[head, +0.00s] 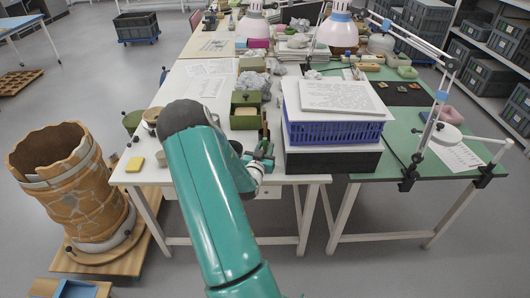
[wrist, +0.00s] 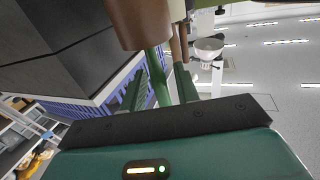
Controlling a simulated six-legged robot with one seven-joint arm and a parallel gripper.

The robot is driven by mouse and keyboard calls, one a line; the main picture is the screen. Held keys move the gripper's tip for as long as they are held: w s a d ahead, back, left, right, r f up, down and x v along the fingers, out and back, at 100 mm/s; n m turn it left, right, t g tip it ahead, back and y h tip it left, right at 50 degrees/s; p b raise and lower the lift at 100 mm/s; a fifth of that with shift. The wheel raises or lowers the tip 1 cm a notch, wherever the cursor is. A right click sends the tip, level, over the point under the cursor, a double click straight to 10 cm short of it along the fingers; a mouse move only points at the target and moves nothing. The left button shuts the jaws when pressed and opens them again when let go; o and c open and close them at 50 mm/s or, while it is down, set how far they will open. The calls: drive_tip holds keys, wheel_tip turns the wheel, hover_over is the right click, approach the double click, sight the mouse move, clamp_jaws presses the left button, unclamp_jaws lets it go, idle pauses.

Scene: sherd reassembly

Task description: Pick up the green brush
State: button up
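My gripper (head: 262,158) is at the front edge of the white table in the head view, just left of the blue crate. In the wrist view its two green fingers (wrist: 160,92) stand apart. A slim green shaft (wrist: 156,62) shows between them, perhaps the green brush's handle. I see no clear contact with either finger. A brown cylinder (wrist: 140,22) is at the top of the wrist view, with a thinner brown piece (wrist: 184,42) beside it. A small brown upright shape (head: 265,130) shows beyond my gripper in the head view. The brush's bristles cannot be made out.
The blue crate (head: 335,133) stands on a black box (head: 333,160) close to the right of my gripper. A green box (head: 245,112) and a yellow sponge (head: 135,164) lie to the left. A large reassembled jar (head: 75,190) stands left of the table.

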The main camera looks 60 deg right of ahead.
clamp_jaws()
drive_tip(key=shift+r, duration=0.1)
wheel_tip(320, 180, up, 10)
drive_tip(key=shift+f, duration=0.1)
idle(0.4)
